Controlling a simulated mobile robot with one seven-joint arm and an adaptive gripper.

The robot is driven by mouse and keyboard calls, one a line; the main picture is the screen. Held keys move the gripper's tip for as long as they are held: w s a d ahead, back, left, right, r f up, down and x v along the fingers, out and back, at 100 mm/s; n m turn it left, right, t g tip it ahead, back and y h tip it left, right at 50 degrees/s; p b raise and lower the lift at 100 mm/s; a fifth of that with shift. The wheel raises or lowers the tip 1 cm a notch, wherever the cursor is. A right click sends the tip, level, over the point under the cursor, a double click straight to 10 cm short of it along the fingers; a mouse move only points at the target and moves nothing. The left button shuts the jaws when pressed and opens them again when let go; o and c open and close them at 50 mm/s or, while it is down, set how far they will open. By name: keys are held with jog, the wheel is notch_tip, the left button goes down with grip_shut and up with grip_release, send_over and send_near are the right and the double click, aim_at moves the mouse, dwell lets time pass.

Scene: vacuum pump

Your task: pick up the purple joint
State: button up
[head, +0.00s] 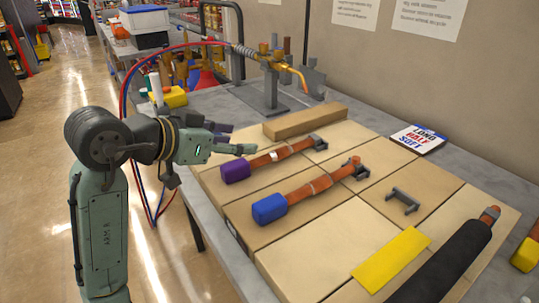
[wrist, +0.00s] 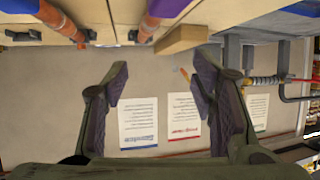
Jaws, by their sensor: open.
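The purple joint (head: 236,170) is a purple block-like end on an orange-brown pipe (head: 280,155). It lies on the pale wooden board, with a dark clamp at the pipe's far end. My gripper (head: 241,138) is open and empty, pointing right above the board, just behind the purple joint in the head view. In the wrist view my gripper (wrist: 162,78) has its fingers wide apart with only wall and papers beyond. The purple joint shows there at the top edge (wrist: 168,7), partly cut off, outside the fingers.
A blue-ended pipe (head: 269,208) lies parallel in front. A wooden block (head: 305,121) lies behind. A grey stand with a brass fitting (head: 285,70) is at the back. A yellow sheet (head: 391,258) and a black cylinder (head: 445,265) lie at right.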

aim_at(274, 149)
jog(key=shift+g, duration=0.5)
jog(key=w+d+f, duration=0.1)
jog(key=d+f+p, duration=0.1)
jog(key=d+f, duration=0.1)
jog(key=shift+w+d, duration=0.1)
jog(key=shift+w, duration=0.3)
jog(key=p+x, duration=0.1)
jog(key=x, duration=0.5)
jog(key=shift+w+d+f, duration=0.1)
jog(key=shift+w+d, duration=0.05)
jog(key=shift+w, duration=0.1)
jog(key=c, duration=1.2)
grip_shut()
